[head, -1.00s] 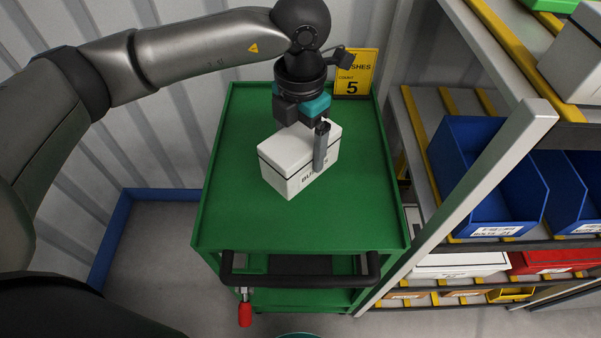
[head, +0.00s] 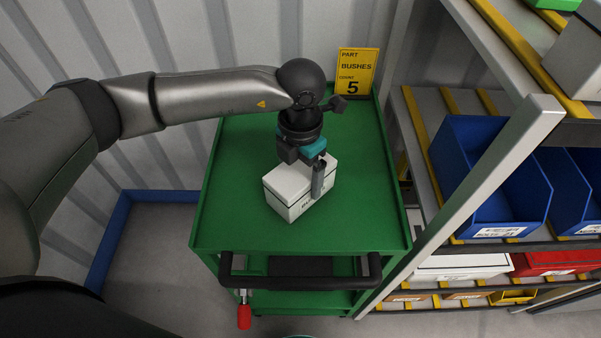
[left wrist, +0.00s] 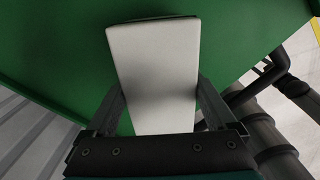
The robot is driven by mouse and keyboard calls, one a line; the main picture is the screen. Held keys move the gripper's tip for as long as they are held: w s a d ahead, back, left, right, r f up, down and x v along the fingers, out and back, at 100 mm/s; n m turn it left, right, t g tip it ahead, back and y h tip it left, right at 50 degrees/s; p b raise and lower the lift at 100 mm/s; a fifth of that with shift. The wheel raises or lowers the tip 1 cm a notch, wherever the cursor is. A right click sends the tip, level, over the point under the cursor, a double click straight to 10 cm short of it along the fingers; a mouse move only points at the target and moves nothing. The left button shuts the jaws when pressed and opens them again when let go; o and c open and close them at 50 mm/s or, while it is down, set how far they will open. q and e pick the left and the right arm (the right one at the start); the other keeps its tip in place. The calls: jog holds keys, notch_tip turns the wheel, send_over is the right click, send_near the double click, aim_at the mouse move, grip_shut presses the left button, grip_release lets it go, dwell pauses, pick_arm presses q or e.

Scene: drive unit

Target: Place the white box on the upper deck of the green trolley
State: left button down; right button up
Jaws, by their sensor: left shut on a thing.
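The white box (head: 291,193) has a dark line below its lid and printed lettering on its side. It is over the middle of the green trolley's upper deck (head: 235,215); I cannot tell whether it touches the deck. My left gripper (head: 308,180) comes down from above and is shut on the box, one finger showing against its right side. In the left wrist view the white box (left wrist: 153,70) sits between the two fingers, with the green deck behind it. My right gripper is not in view.
A yellow card (head: 356,72) reading "BUSHES" and 5 stands at the deck's back edge. A black handle (head: 300,283) runs along the trolley's front. A rack with blue bins (head: 488,185) stands close on the right. The deck around the box is clear.

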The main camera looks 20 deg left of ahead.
pick_arm(q)
grip_release()
jog(key=shift+f, duration=0.1)
jog(key=shift+r, duration=0.25)
notch_tip(320, 180, up, 12)
jog(key=shift+f+p, duration=0.1)
jog(key=shift+p, duration=0.55)
